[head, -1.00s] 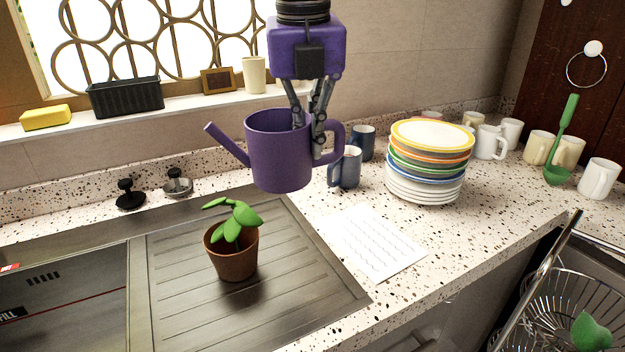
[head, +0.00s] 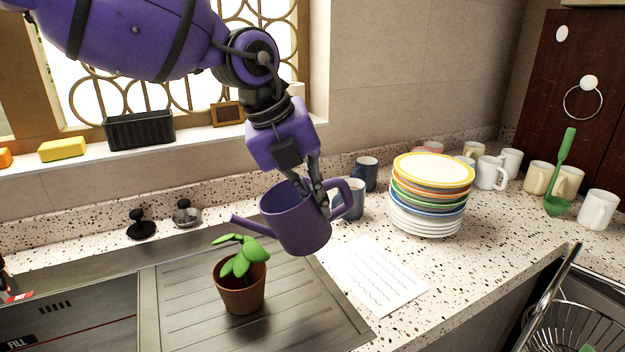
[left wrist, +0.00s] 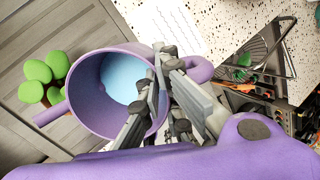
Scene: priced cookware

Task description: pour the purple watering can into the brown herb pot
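The purple watering can (head: 300,222) hangs above the drainboard, tilted so its spout dips to the left. Its spout tip appears just above the plant's leaves in the head view; no stream shows. Light blue water shows inside the can (left wrist: 88,110) in the left wrist view. My left gripper (head: 312,200) is shut on the can's rim on the handle side, one finger inside and one outside. The brown herb pot (head: 240,290) with a green plant stands upright on the drainboard, below and left of the can. My right gripper is not in view.
A stack of plates (head: 428,200) and several mugs stand on the counter to the right. A sheet of paper (head: 380,275) lies beside the drainboard (head: 190,315). Two sink plugs (head: 142,225) sit behind it. A dish rack (head: 575,325) is at the lower right.

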